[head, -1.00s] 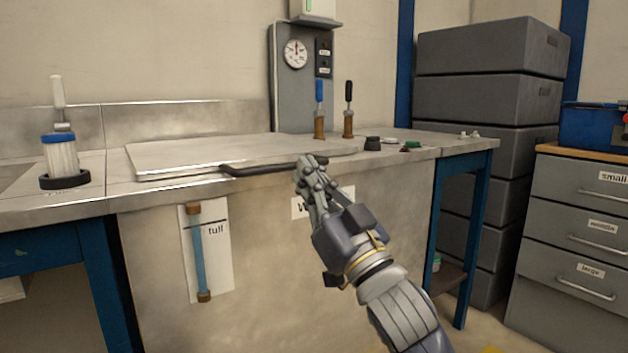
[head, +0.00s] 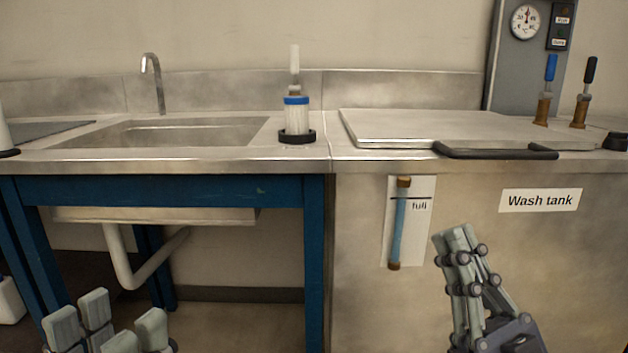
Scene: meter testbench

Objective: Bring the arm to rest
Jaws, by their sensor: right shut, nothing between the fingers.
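My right gripper (head: 458,240) is in the head view at lower right, in front of the wash tank (head: 540,270). Its fingers are together and empty, pointing up and touching nothing that I can see. My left gripper (head: 106,322) shows only its fingertips at the bottom left edge. They stand apart with nothing visible between them. The rest of the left arm is out of the picture.
A sink (head: 190,132) with a tap (head: 153,80) is at left on a blue-legged bench. Two levers (head: 546,90) stand at right.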

